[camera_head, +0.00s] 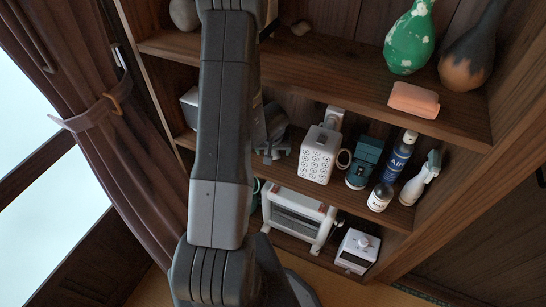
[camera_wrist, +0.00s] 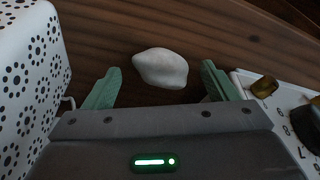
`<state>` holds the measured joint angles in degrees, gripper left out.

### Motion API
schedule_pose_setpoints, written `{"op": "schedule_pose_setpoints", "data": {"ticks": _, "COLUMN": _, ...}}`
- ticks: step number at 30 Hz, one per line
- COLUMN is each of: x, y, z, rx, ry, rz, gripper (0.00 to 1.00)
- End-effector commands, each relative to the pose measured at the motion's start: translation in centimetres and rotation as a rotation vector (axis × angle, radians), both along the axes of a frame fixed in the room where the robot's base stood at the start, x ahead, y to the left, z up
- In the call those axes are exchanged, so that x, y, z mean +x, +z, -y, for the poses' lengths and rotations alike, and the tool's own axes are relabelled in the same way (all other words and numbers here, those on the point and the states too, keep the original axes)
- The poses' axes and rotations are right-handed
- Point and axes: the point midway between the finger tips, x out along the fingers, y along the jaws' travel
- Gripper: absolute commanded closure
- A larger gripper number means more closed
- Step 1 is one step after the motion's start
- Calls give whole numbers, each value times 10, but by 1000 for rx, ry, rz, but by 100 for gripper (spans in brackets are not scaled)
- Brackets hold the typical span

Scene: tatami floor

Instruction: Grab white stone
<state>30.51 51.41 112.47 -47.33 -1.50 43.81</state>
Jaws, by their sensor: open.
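The white stone (camera_wrist: 161,68) is a smooth, pale, rounded lump on the brown wooden shelf in the wrist view. My gripper (camera_wrist: 159,82) is open, with one green finger to the left of the stone and one to the right. The stone lies at the level of the fingertips, with a gap on each side, and nothing is held. In the head view my gripper (camera_head: 272,152) is at the middle shelf, partly behind my arm. I cannot make out the stone there.
A white patterned box (camera_wrist: 28,75) stands close left of my gripper in the wrist view. A white device with knobs (camera_wrist: 285,115) is close on the right. In the head view, bottles (camera_head: 399,158) and a teal item (camera_head: 365,160) share the shelf (camera_head: 455,122) unit.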

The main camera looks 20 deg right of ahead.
Motion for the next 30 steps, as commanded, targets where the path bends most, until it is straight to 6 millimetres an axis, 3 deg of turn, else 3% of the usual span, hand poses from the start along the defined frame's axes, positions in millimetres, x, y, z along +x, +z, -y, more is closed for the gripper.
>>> {"op": "schedule_pose_setpoints", "data": {"ticks": 3, "x": 3, "y": -12, "z": 1, "rx": 0, "ry": 1, "rz": 0, "gripper": 20}}
{"op": "schedule_pose_setpoints", "data": {"ticks": 10, "x": 3, "y": -11, "z": 1, "rx": 0, "ry": 1, "rz": 0, "gripper": 20}}
{"op": "schedule_pose_setpoints", "data": {"ticks": 18, "x": 3, "y": -11, "z": 1, "rx": 0, "ry": 1, "rz": 0, "gripper": 70}}
{"op": "schedule_pose_setpoints", "data": {"ticks": 30, "x": 2, "y": -3, "z": -1, "rx": -1, "ry": 2, "rz": 1, "gripper": 70}}
